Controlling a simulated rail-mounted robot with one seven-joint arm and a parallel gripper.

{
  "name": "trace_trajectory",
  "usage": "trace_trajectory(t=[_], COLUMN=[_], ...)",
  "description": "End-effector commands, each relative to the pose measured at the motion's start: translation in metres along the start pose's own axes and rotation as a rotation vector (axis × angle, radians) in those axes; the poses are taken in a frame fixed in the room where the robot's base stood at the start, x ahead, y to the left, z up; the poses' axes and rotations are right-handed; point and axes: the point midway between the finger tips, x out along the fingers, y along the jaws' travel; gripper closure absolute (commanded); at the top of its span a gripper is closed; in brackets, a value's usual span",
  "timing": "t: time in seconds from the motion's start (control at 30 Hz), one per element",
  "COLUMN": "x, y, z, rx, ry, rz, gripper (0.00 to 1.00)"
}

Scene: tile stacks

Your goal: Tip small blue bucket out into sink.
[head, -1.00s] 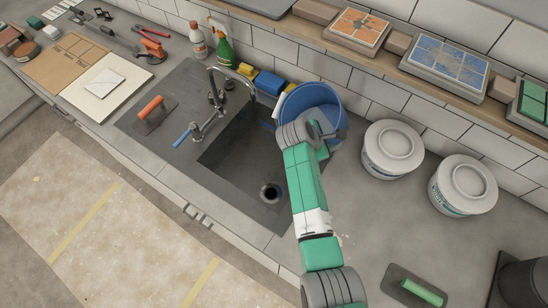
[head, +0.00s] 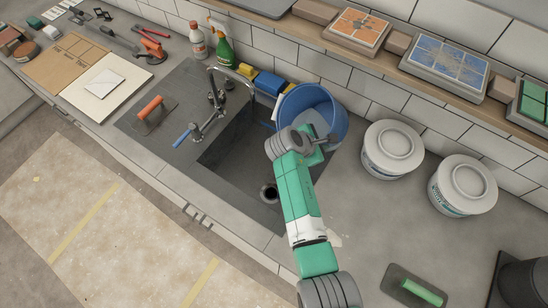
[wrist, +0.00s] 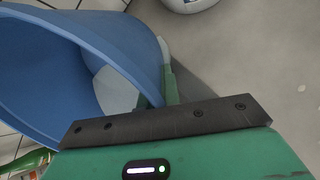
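The small blue bucket (head: 333,100) is at the back right corner of the sink (head: 238,160), near the tiled wall. Its mouth faces up and toward the camera, and it looks tilted. Pale grey contents show inside it. My gripper (head: 325,143) is at the bucket's front right rim. In the wrist view the bucket (wrist: 75,55) fills the left side, and the green fingers (wrist: 160,90) lie on either side of its wall, shut on it. My wrist hides the bucket's lower front and part of the sink's right edge.
The faucet (head: 212,100) stands at the sink's back left. A green spray bottle (head: 222,50), yellow and blue sponges (head: 268,83) line the wall. Two lidded white tubs (head: 392,150) (head: 463,185) stand right of the bucket. The drain (head: 269,192) is clear.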

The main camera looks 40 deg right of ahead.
Motion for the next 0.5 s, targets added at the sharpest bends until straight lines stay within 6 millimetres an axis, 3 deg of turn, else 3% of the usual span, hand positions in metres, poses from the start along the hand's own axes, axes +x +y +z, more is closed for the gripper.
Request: trace_trajectory(t=[0.5], x=[-0.0012], y=[0.0011], z=[-0.0028], rx=[-0.005], ry=[-0.068], rz=[0.023], gripper=[1.00])
